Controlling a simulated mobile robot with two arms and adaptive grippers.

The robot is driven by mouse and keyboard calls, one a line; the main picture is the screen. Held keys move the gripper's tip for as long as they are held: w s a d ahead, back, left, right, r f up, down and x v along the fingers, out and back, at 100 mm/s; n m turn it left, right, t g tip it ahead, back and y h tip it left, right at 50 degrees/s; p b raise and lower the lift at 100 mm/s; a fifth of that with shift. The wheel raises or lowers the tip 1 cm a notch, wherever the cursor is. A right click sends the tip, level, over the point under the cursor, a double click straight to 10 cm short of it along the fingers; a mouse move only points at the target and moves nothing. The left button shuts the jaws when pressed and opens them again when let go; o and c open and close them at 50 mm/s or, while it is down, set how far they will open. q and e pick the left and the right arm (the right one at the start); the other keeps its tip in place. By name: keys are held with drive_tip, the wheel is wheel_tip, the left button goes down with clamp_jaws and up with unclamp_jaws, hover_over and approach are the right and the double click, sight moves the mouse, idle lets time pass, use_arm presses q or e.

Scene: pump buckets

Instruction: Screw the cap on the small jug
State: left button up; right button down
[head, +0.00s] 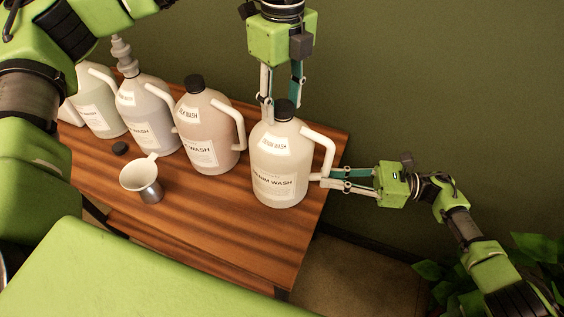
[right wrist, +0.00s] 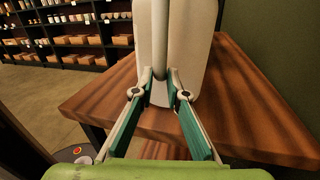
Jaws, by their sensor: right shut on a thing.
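The small jug (head: 279,165), cream with white labels and a side handle, stands upright at the right end of the wooden table. A black cap (head: 284,109) sits at its neck; I cannot tell how tightly. My left gripper (head: 281,107) points down from above, its fingers apart on either side of the cap. My right gripper (head: 322,183) comes in from the right and is shut on the lower part of the jug's handle (head: 328,152). In the right wrist view the jug (right wrist: 189,45) and the handle (right wrist: 160,45) between the fingertips (right wrist: 160,92) show close up.
A brown jug (head: 205,130) with a black cap stands left of it, then a jug with a grey pump (head: 146,115) and more jugs. A metal cup with a white funnel (head: 146,182) and a loose black cap (head: 120,148) are in front. The front right tabletop is clear.

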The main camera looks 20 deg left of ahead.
use_arm(q)
drive_tip(key=c, duration=0.8)
drive_tip(key=m, duration=0.4)
drive_tip(key=shift+c, duration=0.2)
drive_tip(key=m, duration=1)
drive_tip(key=shift+d+m, duration=0.1)
drive_tip(key=shift+m, duration=0.2)
drive_tip(key=m, duration=0.6)
drive_tip(key=shift+f, duration=0.1)
drive_tip(key=m, duration=0.6)
drive_tip(key=shift+d, duration=0.15)
drive_tip(key=m, duration=0.4)
drive_tip(key=shift+g, duration=0.3)
drive_tip(key=m, duration=0.4)
drive_tip(key=shift+s, duration=0.1)
drive_tip(key=m, duration=0.6)
drive_tip(key=o, duration=1.3)
use_arm(e)
drive_tip(key=shift+s+f, duration=0.1)
drive_tip(key=shift+f, duration=0.15)
